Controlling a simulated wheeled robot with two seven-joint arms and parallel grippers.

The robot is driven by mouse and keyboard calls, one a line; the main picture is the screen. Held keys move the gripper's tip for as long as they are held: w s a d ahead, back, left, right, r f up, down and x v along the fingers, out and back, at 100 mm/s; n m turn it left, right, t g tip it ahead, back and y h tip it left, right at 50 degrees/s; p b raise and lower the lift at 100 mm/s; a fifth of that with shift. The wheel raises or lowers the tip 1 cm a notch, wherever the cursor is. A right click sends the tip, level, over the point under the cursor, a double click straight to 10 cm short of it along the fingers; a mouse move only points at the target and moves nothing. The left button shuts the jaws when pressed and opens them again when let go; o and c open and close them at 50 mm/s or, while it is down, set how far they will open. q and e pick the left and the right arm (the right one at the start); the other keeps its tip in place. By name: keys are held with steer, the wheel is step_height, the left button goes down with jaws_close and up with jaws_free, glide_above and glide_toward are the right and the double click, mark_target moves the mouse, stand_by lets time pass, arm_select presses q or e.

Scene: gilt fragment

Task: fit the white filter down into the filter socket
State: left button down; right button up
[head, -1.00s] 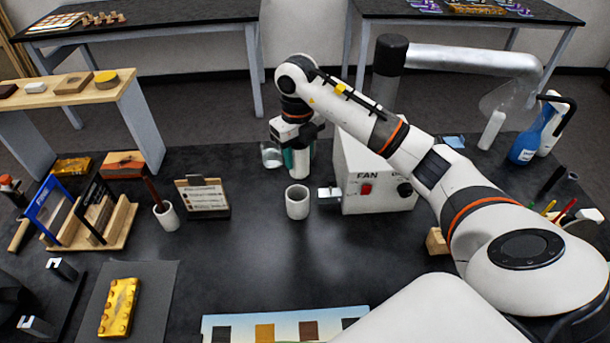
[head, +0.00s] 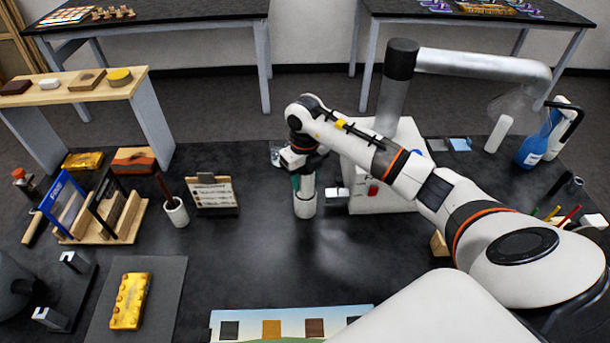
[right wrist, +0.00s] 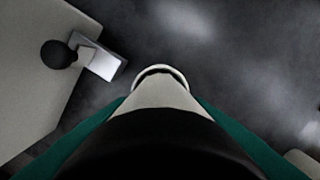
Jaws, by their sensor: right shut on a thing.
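The white filter (head: 306,184) is upright in my right gripper (head: 303,182), whose teal fingers are shut on its sides. The filter socket (head: 305,208), a white round cup, stands on the black bench directly below it. In the head view the filter's lower end meets the socket's rim. In the right wrist view the filter (right wrist: 165,95) hides most of the socket, whose far rim (right wrist: 160,69) shows as a pale arc past the filter's end. I cannot tell whether the lower end is inside the rim. My left gripper is out of view.
The white fan box (head: 378,200) stands close right of the socket, with a small metal part (head: 337,195) sticking out between them. A clipboard sign (head: 213,195) and a pen cup (head: 176,213) stand left.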

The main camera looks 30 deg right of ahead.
steer(key=shift+f, duration=0.4)
steer(key=o, duration=1)
steer(key=shift+r, duration=0.1)
steer(key=shift+r, duration=0.3)
steer(key=shift+r+p, duration=0.55)
steer(key=shift+p, duration=0.1)
step_height(320, 180, up, 3)
steer(key=shift+w+f+b, duration=0.1)
steer(key=shift+b, duration=1.1)
step_height(320, 180, up, 8)
steer(key=shift+f+b, duration=0.1)
steer(key=shift+b, duration=0.65)
steer(key=shift+r, duration=0.4)
